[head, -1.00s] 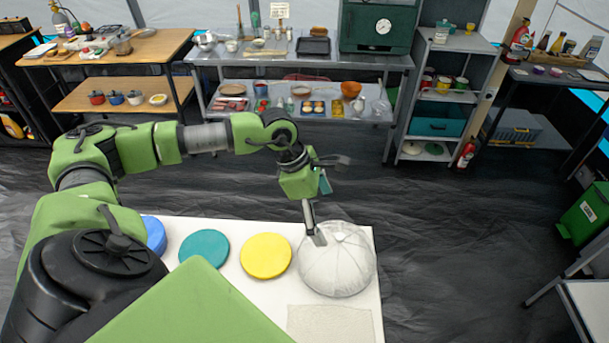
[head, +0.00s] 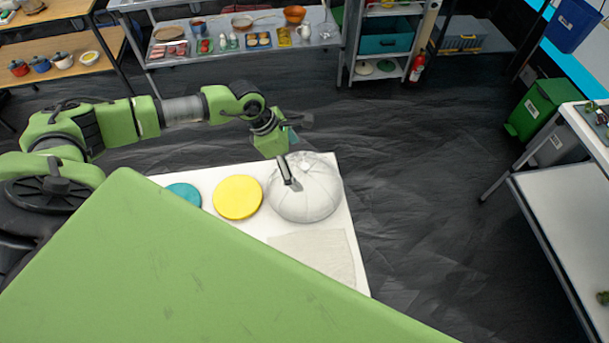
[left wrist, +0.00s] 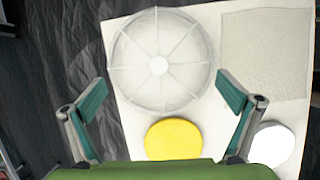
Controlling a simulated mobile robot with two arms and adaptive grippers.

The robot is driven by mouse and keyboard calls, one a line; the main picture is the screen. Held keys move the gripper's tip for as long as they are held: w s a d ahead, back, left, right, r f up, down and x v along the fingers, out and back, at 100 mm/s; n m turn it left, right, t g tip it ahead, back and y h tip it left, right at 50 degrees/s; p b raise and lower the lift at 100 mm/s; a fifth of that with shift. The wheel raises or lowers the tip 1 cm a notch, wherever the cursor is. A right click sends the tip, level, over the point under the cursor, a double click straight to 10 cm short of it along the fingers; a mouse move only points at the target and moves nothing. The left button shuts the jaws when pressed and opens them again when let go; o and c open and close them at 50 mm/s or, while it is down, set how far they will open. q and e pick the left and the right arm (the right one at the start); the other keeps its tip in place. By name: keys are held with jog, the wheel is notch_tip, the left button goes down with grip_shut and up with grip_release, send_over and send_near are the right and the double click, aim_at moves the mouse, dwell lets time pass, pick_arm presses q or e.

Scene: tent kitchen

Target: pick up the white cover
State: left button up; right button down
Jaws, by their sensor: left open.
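A white, ribbed, see-through dome cover (head: 315,200) with a small knob on top sits at the far right part of the white table (head: 347,228). It also shows in the left wrist view (left wrist: 150,88). My left gripper (head: 290,172) is open and empty; in the head view it overlaps the dome's upper left side. In the left wrist view its spread fingers (left wrist: 162,97) appear toward the near edge of the dome; I cannot tell whether they touch it. A flat white disc (left wrist: 272,145) lies on the same table in that view. My right gripper is not in view.
A yellow disc (head: 238,197) and a teal disc (head: 184,196) lie left of the dome. A pale mat (head: 318,258) lies in front of it. Shelves with dishes stand behind; another table (head: 555,205) and a green bin (head: 538,108) are at the right.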

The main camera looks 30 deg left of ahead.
aim_at(303, 169)
pick_arm(q)
jog(key=shift+p+x, duration=0.6)
jog(key=shift+x, duration=1.35)
jog(key=shift+w+d, duration=0.1)
